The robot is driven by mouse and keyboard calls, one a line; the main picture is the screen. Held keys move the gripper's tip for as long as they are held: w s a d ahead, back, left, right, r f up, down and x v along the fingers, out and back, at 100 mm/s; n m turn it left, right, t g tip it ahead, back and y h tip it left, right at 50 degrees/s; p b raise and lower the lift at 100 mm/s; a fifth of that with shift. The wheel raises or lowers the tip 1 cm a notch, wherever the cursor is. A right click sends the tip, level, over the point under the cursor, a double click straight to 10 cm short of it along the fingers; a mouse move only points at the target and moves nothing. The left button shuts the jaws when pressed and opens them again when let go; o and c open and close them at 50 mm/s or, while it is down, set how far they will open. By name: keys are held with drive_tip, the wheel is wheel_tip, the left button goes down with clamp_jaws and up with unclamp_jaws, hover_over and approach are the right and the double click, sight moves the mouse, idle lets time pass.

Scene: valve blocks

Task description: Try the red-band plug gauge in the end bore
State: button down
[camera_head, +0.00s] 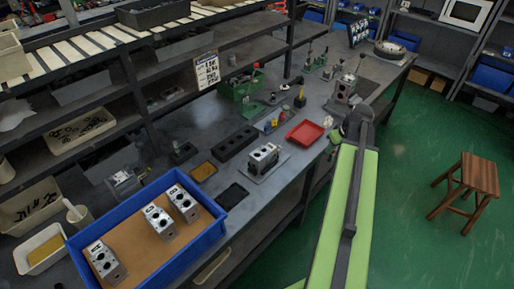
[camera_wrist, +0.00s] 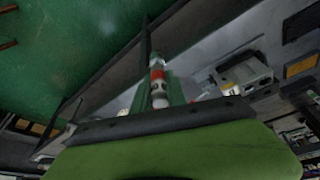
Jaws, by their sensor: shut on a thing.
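In the wrist view my gripper (camera_wrist: 159,90) is shut on a plug gauge (camera_wrist: 158,75) with a red band and pale ends. The gauge stands between the two green fingers. A grey valve block (camera_wrist: 246,74) is to the right of the gauge and apart from it. In the head view a valve block (camera_head: 263,159) with dark bores sits on a flat grey plate on the bench. My arm reaches past its right side, and the gripper is mostly hidden at the arm's far end. I cannot tell which bore is the end bore.
A blue bin (camera_head: 222,228) with several valve blocks stands at the front left. A black holed block (camera_head: 236,143), a red tray (camera_head: 306,132) and a green bin (camera_head: 240,88) are around the middle of the bench. A wooden stool (camera_head: 468,180) stands on open green floor.

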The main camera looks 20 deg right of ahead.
drive_tip(key=w+a, duration=0.8)
drive_tip(key=a, duration=0.4)
drive_tip(key=w+a, duration=0.8)
drive_tip(key=a, duration=0.5)
drive_tip(key=shift+w+a+g+p, duration=0.2)
drive_tip(key=shift+g+p, duration=0.1)
drive_tip(key=shift+g, duration=0.1)
idle(5.8)
